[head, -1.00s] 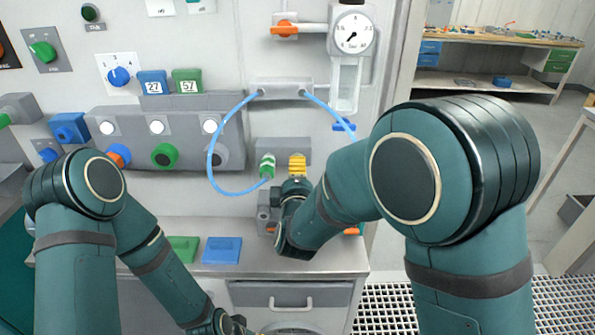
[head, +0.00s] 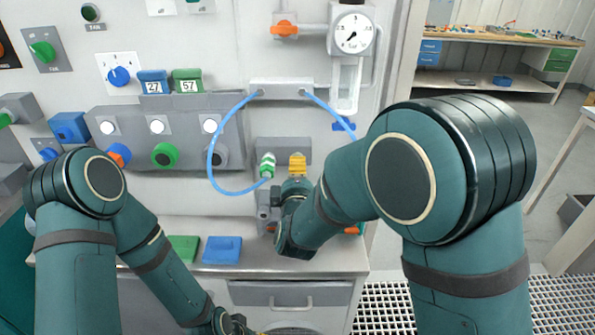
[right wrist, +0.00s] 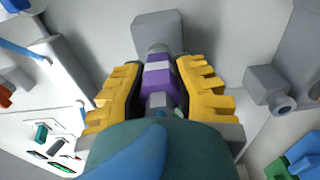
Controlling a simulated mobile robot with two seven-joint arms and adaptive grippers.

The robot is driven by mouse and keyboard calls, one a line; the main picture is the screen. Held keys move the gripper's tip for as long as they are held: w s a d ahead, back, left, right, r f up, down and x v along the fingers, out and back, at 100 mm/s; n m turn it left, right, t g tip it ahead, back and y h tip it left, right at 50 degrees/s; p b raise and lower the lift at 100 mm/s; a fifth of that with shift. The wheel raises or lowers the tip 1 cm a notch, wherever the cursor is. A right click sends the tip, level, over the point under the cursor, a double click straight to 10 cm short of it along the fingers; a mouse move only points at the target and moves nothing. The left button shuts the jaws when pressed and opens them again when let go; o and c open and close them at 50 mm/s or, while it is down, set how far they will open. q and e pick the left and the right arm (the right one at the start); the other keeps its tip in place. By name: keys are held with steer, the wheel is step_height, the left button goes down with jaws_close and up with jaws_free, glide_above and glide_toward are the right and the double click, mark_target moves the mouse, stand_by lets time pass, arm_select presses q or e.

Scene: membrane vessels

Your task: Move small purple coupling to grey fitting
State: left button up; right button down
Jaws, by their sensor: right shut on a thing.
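The purple coupling (right wrist: 158,85), with a pale band, sits between the yellow fingers of my right gripper (right wrist: 160,90), which is shut on it. Its far end meets a grey block (right wrist: 157,30) on the panel in the right wrist view; I cannot tell whether it is seated or only close in front. In the head view my right gripper (head: 297,165) is at the right part of the grey block (head: 272,146), and the coupling is hidden there. My left gripper (head: 232,324) is low at the bottom edge, partly cut off, its fingers unclear.
A green-and-white coupling (head: 267,166) sits left of my right gripper on the same block. A blue hose (head: 211,150) loops beside it. A pressure gauge (head: 351,34) is above. Blue (head: 222,250) and green (head: 184,248) pieces lie on the ledge below.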

steer(key=shift+w, duration=0.55)
stand_by(0.7)
steer(key=c, duration=0.8)
jaws_free()
steer(key=s, duration=1.2)
